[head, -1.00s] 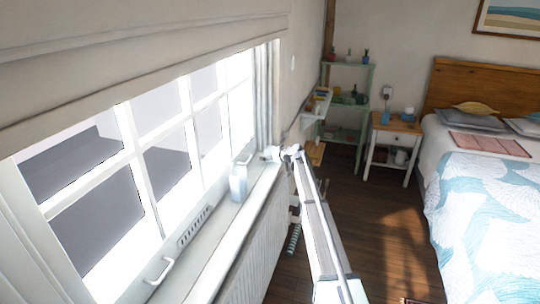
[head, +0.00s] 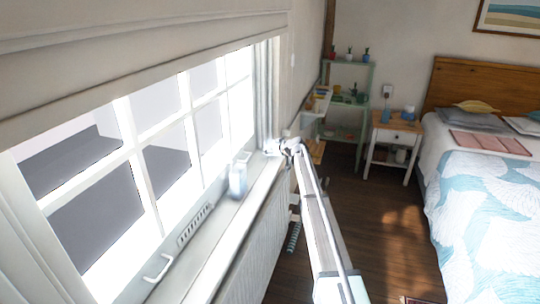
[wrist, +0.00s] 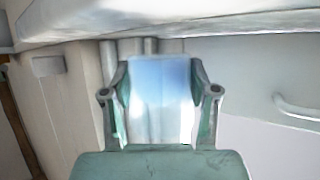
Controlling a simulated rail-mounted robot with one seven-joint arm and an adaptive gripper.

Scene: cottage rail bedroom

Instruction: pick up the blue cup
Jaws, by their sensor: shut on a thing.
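The blue cup (wrist: 160,100) is a shiny blue and pale cylinder in the wrist view. My gripper (wrist: 161,78) is shut on it, one finger on each side, and my palm covers its lower end in the picture. In the head view, what looks like the same cup (head: 238,180) is a blurred pale-blue shape at the window sill. I cannot tell for sure whether it touches the sill. My gripper's fingers cannot be made out in the head view.
The narrow window sill (head: 213,240) runs beside the window, with a handle (head: 158,268) on the frame. A nightstand (head: 396,135) with a small blue thing (head: 409,113) stands beside the bed (head: 485,210). A green shelf (head: 345,100) is at the back. The floor is open.

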